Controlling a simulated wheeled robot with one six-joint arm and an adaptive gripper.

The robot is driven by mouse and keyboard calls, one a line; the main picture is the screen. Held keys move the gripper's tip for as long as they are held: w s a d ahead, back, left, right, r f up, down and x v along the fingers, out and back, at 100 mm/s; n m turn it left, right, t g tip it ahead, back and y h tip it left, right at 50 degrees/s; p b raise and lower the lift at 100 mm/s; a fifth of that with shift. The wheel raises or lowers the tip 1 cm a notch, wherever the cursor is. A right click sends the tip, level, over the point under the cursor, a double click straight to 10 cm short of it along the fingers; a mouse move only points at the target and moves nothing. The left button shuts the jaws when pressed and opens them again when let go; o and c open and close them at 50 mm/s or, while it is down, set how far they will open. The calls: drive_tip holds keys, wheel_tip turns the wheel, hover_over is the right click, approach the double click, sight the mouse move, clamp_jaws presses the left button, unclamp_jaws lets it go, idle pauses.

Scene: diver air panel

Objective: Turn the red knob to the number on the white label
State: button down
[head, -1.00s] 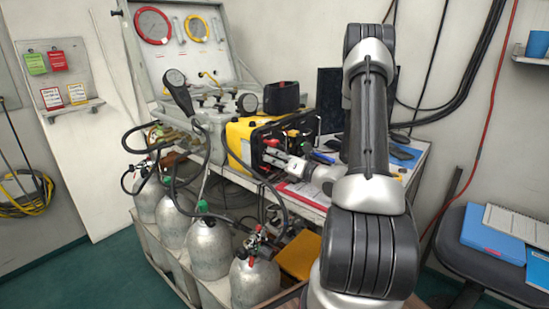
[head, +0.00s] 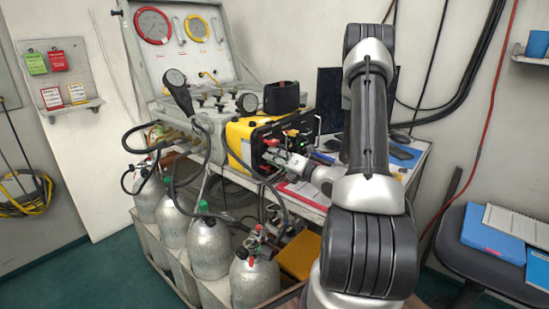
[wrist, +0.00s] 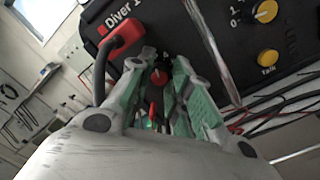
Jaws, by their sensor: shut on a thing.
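The red knob (wrist: 160,77) is on the black panel face (wrist: 205,45) in the wrist view. My gripper (wrist: 161,70) has its green-padded fingers on both sides of the knob and is shut on it. The fingers cover much of the knob and the panel around it, so I cannot read its setting. In the head view, my gripper (head: 274,156) is at the front of the yellow-and-black box (head: 239,139). I cannot make out the white label or its number in either view.
A red plug (wrist: 124,30) with a black cable sits close to the left finger, beside the "Diver 1" lettering. Yellow knobs (wrist: 265,11) are to the right. Several grey cylinders (head: 208,246) and hoses stand below the box.

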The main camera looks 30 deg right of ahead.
drive_tip(key=c, duration=1.6)
unclamp_jaws()
drive_tip(key=shift+o, duration=0.2)
drive_tip(key=v, duration=1.2)
drive_tip(key=shift+s, duration=0.1)
